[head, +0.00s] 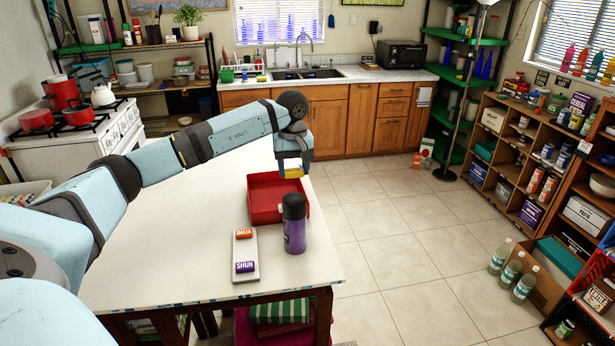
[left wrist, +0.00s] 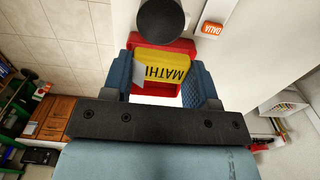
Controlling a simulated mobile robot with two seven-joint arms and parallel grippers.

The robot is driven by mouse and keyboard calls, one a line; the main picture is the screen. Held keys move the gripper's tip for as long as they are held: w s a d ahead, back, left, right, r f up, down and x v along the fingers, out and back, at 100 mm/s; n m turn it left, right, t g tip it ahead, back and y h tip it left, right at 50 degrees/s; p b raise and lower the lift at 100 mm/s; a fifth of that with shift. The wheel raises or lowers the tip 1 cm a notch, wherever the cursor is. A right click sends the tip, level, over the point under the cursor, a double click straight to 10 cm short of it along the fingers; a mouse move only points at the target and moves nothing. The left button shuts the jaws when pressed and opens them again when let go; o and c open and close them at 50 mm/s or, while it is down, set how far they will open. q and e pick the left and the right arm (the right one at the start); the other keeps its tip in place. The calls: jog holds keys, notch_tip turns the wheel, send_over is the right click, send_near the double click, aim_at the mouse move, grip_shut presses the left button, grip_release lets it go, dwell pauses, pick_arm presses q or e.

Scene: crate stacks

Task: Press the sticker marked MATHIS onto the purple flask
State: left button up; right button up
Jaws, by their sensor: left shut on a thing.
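The purple flask (head: 294,236) stands upright on the table, with a black cap; the dark round cap also shows at the top of the left wrist view (left wrist: 160,22). My right gripper is in neither view.
The red tray (head: 262,218) lies behind and left of the flask. A pale backing strip (head: 245,257) left of the flask carries an orange DALIA sticker (head: 244,233) and a purple SHUN sticker (head: 245,267). The white table (head: 180,240) is clear further left.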

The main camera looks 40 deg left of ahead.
aim_at(294, 197)
pick_arm(q)
jog(key=shift+a+f+b, duration=0.1)
jog(key=shift+f+b, duration=0.65)
jog(key=shift+f, duration=0.4)
notch_tip(294, 197, down, 2)
jog(key=shift+f+b, duration=0.25)
jog(key=shift+b, duration=0.4)
jog(key=shift+f+b, duration=0.35)
jog(key=shift+f, duration=0.25)
jog(key=shift+f+b, duration=0.35)
jog(key=shift+f, duration=0.1)
jog(key=o, duration=1)
jog(key=shift+c, duration=0.2)
jog(key=shift+r, duration=0.1)
